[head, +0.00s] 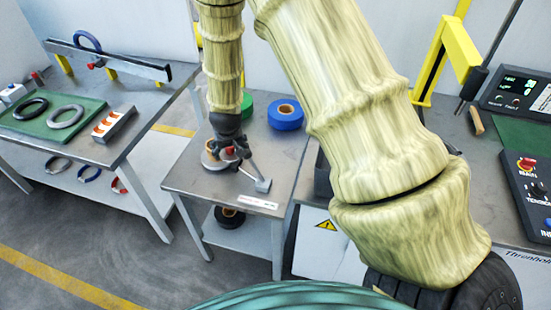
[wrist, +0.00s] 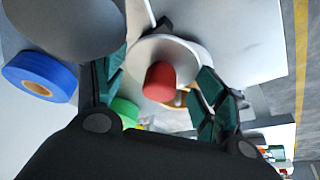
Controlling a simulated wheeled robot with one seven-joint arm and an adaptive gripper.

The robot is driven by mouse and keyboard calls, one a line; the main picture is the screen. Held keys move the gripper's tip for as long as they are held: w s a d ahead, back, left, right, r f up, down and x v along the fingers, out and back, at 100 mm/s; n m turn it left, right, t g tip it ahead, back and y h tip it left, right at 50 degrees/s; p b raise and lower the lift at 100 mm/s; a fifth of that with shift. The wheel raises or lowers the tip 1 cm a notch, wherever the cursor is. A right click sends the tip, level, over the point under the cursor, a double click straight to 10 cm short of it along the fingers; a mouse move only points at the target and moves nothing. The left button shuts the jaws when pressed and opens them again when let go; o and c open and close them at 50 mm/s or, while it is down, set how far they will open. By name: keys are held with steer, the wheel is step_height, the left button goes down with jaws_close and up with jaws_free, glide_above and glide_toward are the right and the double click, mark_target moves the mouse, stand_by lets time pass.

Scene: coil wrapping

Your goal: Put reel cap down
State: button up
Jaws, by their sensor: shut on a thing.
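The reel cap shows in the wrist view as a pale disc with a red knob (wrist: 160,82). My gripper (wrist: 163,78) has its green-padded fingers on either side of the knob and is shut on it. In the head view my gripper (head: 228,150) points down over the small middle table (head: 185,180). The red knob (head: 230,150) shows at its fingers, with a pale round thing (head: 212,162) just left and below. The gripper partly hides the cap, and I cannot tell whether it touches the table.
A blue tape roll (head: 285,114) and a green roll (head: 246,105) stand behind my gripper. A grey lever-like piece (head: 262,185) is close at its right. A dark roll (head: 229,216) lies on the lower shelf. The left bench (head: 130,98) holds rings on a green mat.

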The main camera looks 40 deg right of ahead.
steer(key=s+d+r+m+g+h+b, duration=0.15)
steer(key=d+m, duration=0.45)
steer(key=d, duration=1.1)
steer(key=shift+m+h, duration=0.25)
steer(key=shift+m, duration=0.05)
steer(key=f, duration=0.4)
steer(key=shift+s, duration=0.35)
steer(key=shift+f, duration=2.75)
steer(key=shift+a, duration=0.1)
steer(key=shift+r, duration=0.1)
steer(key=o, duration=1.1)
